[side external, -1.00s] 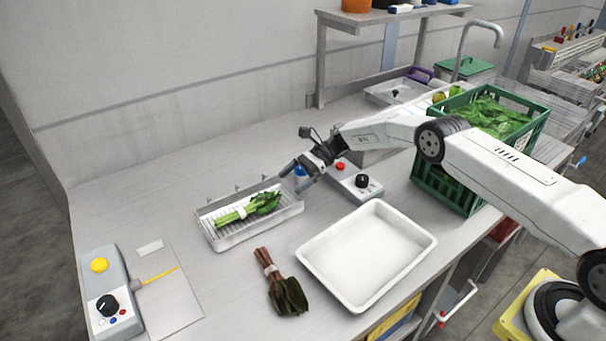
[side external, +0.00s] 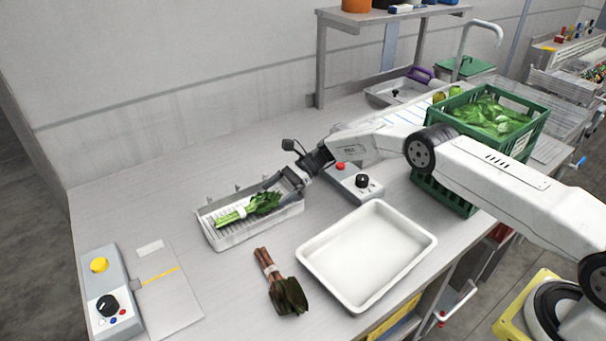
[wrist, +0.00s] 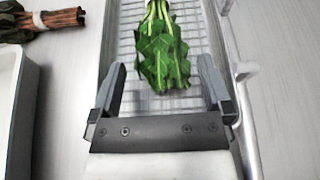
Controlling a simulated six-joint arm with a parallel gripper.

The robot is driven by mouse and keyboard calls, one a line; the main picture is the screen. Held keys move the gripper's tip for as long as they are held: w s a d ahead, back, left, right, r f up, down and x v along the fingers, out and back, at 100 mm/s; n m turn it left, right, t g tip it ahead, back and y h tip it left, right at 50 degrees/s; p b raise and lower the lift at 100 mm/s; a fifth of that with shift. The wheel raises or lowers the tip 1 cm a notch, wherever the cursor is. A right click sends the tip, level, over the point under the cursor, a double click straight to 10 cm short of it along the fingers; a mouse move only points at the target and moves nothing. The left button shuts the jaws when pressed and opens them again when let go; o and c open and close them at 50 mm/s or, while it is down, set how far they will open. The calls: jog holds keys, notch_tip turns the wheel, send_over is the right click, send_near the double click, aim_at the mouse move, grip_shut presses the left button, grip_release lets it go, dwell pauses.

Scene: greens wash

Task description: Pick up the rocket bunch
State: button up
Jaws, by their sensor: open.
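A green leafy bunch with pale stems and a white band (side external: 248,207), which looks like the rocket bunch, lies in a wire-bottomed metal tray (side external: 222,243). In the wrist view its leaves (wrist: 163,55) lie just ahead of my gripper, with the stems pointing away. My gripper (side external: 280,184) is open at the leafy, right end of the tray. In the wrist view its two fingers (wrist: 162,72) are spread wider than the leaves, with nothing between them. Whether the fingers are level with the leaves is hard to tell.
A dark-leaved bunch with reddish stems (side external: 277,281) lies on the counter in front of the tray. An empty white tray (side external: 316,279) stands to its right. A control box (side external: 352,182) and a green crate of leaves (side external: 447,191) stand further right.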

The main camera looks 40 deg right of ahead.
jog(key=c, duration=1.1)
jog(key=shift+c, duration=0.2)
jog(key=shift+r, duration=0.15)
jog(key=shift+r, duration=1.55)
jog(key=shift+s+d+r, duration=0.15)
jog(key=shift+s+r, duration=0.5)
jog(key=shift+r, duration=0.05)
jog(key=s+d+r, duration=0.2)
jog(key=s+r, duration=0.6)
jog(key=s, duration=0.4)
jog(key=shift+s, duration=0.2)
